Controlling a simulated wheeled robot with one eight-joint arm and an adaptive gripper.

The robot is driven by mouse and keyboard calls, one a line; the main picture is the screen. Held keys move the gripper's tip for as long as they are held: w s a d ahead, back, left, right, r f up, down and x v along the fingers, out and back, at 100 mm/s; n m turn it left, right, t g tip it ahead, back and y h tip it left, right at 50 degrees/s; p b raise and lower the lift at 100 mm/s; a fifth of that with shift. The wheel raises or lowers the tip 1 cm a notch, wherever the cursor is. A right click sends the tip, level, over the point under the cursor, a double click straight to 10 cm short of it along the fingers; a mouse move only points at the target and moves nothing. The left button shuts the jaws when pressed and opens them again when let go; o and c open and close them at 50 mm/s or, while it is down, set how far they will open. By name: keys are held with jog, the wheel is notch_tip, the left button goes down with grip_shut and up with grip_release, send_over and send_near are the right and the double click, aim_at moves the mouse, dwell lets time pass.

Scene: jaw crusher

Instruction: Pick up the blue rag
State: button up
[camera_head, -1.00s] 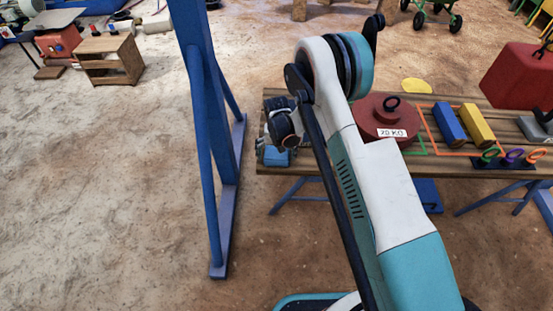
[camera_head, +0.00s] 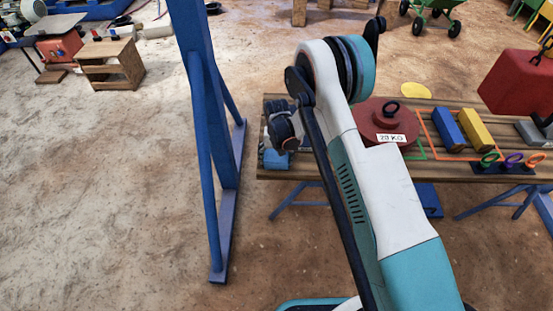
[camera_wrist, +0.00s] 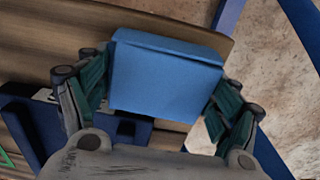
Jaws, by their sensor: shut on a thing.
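The blue rag (camera_wrist: 165,75) shows in the wrist view as a smooth, box-like blue piece with a fold along its upper edge. My gripper (camera_wrist: 163,92) has its green-sided fingers on the left and right sides of it and is shut on it. In the head view the rag (camera_head: 275,160) is a small blue patch at the left end of the wooden bench (camera_head: 330,172), just below my wrist. My arm hides much of the gripper there. I cannot tell whether the rag still touches the bench.
A blue steel post (camera_head: 208,120) stands close left of the bench end. On the bench are a red round weight (camera_head: 375,120), a blue block (camera_head: 447,130), a yellow block (camera_head: 475,127) and coloured rings (camera_head: 512,158). A dark blue object (camera_wrist: 40,125) lies near my gripper.

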aim_at(276, 155)
notch_tip(276, 155, up, 19)
jog(key=p, duration=0.6)
jog(key=shift+f, duration=0.15)
